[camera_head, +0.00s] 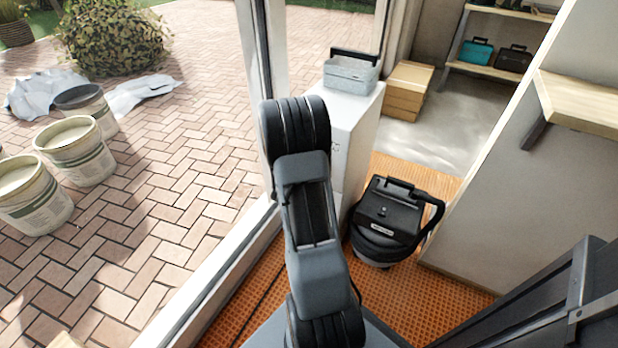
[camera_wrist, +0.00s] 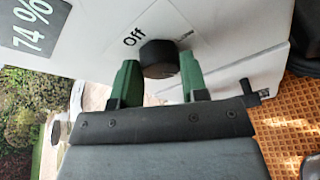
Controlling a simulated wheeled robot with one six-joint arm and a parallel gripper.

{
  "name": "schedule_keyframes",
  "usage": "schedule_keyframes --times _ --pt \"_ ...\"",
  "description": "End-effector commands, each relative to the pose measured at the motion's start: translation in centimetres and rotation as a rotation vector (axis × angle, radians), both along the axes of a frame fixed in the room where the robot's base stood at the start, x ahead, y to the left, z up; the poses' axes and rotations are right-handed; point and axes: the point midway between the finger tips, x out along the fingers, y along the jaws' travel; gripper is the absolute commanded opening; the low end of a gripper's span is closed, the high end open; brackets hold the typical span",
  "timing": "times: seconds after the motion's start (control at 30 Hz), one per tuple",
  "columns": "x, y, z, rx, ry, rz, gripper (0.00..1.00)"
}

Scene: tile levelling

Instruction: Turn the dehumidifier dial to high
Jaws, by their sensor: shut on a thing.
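The white dehumidifier (camera_head: 362,122) stands by the door frame in the head view, partly behind my arm. In the wrist view its white panel (camera_wrist: 225,22) fills the upper part. The round black dial (camera_wrist: 158,58) sits on the panel between the two green fingers of my gripper (camera_wrist: 159,72), which is shut on it. The word "Off" is printed beside the dial. Other small print at its right is too small to read. Which mark the dial points to cannot be told. In the head view my arm hides the dial and the gripper.
A dark display (camera_wrist: 38,22) reads "74 %". A grey toolbox (camera_head: 350,74) sits on top of the dehumidifier. A black vacuum (camera_head: 388,218) stands close at its right on orange matting (camera_head: 460,290). Several buckets (camera_head: 75,150) stand on paving outside the door frame.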

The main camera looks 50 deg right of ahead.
Motion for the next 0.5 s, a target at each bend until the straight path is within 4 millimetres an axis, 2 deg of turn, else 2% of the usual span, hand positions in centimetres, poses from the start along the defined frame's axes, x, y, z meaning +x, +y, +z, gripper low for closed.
schedule_keyframes --times 0.03,0.5 --pt "-0.11 -0.15 -0.74 0.005 -0.045 -0.005 0.17" --pt "-0.32 -0.18 -0.54 0.081 -0.346 -0.005 0.17"
